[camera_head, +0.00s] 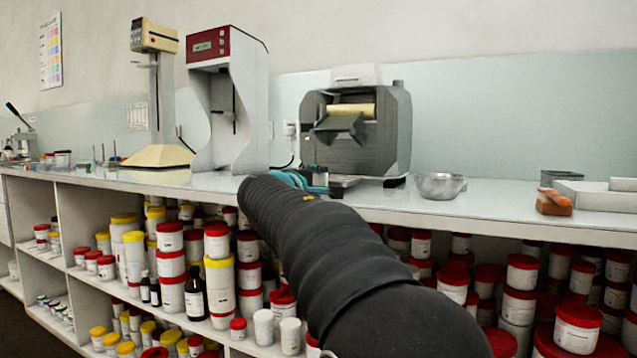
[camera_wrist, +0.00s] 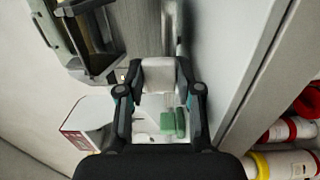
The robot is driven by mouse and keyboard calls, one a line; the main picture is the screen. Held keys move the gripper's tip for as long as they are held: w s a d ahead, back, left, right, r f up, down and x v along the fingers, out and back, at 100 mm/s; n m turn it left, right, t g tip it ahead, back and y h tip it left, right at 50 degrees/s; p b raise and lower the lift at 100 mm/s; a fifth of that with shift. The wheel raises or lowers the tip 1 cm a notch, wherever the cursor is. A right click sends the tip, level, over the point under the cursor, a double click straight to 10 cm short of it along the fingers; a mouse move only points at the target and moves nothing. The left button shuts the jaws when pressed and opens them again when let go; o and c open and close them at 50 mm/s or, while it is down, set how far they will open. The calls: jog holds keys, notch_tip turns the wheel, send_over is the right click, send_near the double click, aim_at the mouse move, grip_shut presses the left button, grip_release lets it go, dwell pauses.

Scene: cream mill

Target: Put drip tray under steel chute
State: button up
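The grey roller mill (camera_head: 385,130) stands on the counter at centre right, with a sloping steel chute (camera_head: 338,124) on its front. The mill's dark chute part (camera_wrist: 98,42) also shows at upper left in the wrist view. My gripper (camera_head: 318,180) is low in front of the mill. In the wrist view my gripper (camera_wrist: 160,72) has its fingers on both sides of a pale block, which looks like the end of the drip tray. My arm hides part of this area in the head view.
Shelves below hold several jars.

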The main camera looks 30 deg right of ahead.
jog(key=shift+f, duration=0.25)
jog(key=shift+r+p, duration=0.45)
jog(key=shift+p, duration=0.1)
jog(key=v, duration=1.2)
jog(key=shift+r, duration=0.25)
jog(key=o, duration=1.1)
jog(key=shift+c, duration=0.2)
jog(key=v, duration=1.2)
jog(key=shift+d, duration=0.1)
